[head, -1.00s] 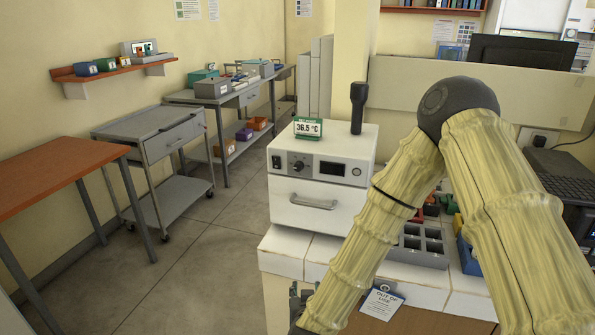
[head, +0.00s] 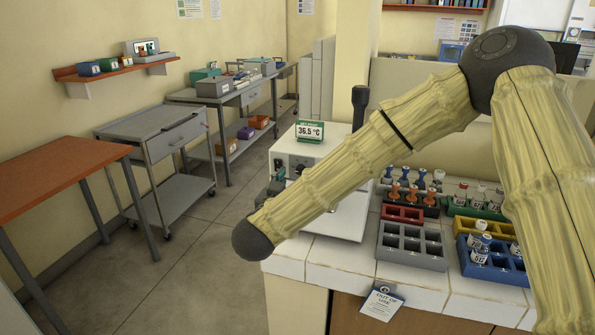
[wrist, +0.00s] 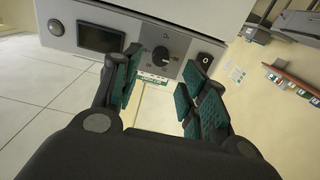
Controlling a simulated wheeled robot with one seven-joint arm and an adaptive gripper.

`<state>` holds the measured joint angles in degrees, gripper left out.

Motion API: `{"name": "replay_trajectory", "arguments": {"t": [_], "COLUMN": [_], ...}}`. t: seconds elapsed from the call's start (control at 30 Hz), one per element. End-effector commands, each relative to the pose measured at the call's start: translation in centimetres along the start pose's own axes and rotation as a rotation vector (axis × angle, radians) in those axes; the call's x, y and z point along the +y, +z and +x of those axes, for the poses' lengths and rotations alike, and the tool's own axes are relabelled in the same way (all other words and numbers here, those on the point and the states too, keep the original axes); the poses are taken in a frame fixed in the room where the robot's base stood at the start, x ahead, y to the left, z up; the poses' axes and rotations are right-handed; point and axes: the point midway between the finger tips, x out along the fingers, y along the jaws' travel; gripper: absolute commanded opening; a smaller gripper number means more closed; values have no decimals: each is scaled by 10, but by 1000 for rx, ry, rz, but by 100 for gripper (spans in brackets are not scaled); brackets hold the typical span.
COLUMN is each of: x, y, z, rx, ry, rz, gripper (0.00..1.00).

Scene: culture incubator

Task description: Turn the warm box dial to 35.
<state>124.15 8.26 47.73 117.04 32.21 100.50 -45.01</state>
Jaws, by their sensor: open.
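In the wrist view, the black dial (wrist: 160,54) sits on the grey front panel, between a dark display (wrist: 101,38) and a black switch (wrist: 205,58). My gripper (wrist: 162,84) is open and empty, its green-padded fingers on either side of the dial in the picture. I cannot tell whether they touch it. The dial's setting is too small to read.
On the counter to the right stand a grey rack (head: 411,246), a red rack (head: 402,213) and a blue rack (head: 490,262) with vials. An out-of-use tag (head: 381,304) hangs at the counter's front edge.

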Motion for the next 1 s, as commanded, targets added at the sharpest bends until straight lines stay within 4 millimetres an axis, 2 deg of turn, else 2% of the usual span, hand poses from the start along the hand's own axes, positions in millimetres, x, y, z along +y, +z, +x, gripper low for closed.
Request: {"name": "replay_trajectory", "arguments": {"t": [0.1, 0.3, 0.5, 0.73, 0.77, 1.0], "x": [1, 0, 0, 0, 0, 0], "y": [-1, 0, 1, 1, 1, 1], "z": [19, 40, 48, 48, 48, 48], "rx": [-1, -1, -1, -1, -1, -1], "ry": [3, 1, 0, -1, -1, -1], "rz": [0, 0, -1, -1, -1, -1], "gripper": [43, 43, 43, 43, 42, 0]}}
